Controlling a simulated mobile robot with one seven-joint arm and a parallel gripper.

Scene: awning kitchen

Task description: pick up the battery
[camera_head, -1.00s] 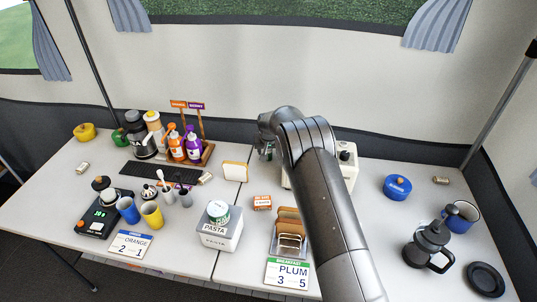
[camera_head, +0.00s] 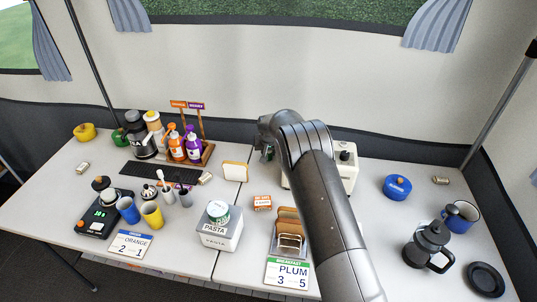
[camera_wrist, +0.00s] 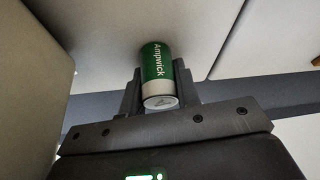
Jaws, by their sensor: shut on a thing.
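The battery (camera_wrist: 155,64) is a green and white cylinder lettered "Ampwick". In the wrist view it stands between the two dark fingers of my gripper (camera_wrist: 158,82), one finger on each side, and they are shut on it. Its white end faces the camera. In the head view my gripper (camera_head: 267,152) is at the back of the table, left of the cream appliance and mostly hidden by my arm. A small patch of green shows there. I cannot tell whether the battery touches the table.
The cream appliance (camera_head: 346,166) stands close to the right of my gripper. A bread-like slab (camera_head: 235,171) is to its left, and a small orange box (camera_head: 262,202) lies in front. A toast rack (camera_head: 289,232) and pasta box (camera_head: 217,234) stand nearer.

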